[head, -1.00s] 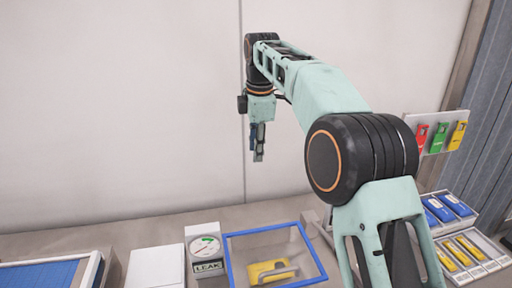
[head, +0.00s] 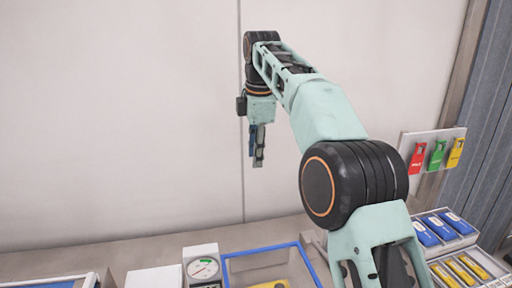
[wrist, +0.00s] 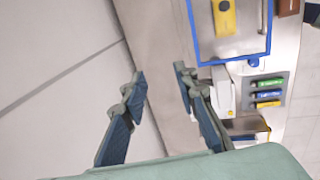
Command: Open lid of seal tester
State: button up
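The seal tester's blue-framed lid (head: 262,249) is at the bottom of the head view, cut off by the edge. It appears to lie flat, with a see-through middle. In the wrist view the blue frame (wrist: 232,60) is at the upper right, with a yellow pack (wrist: 224,18) inside it and a grey handle bar (wrist: 262,16) near its right side. My gripper (head: 258,163) hangs pointing down, high above and behind the tester, apart from it. In the wrist view my gripper's fingers (wrist: 160,76) are spread with nothing between them.
A white box with a round gauge (head: 203,268) stands left of the tester. Blue packs (head: 438,228) and yellow packs (head: 460,270) sit in trays at the right. A board with red, green and yellow tags (head: 435,152) stands behind them. A plain wall (head: 120,120) is behind my arm.

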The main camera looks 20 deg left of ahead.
jog(key=shift+s+d+r, duration=0.1)
jog(key=shift+r, duration=0.55)
jog(key=shift+s+d+r, duration=0.1)
jog(key=shift+r, duration=0.55)
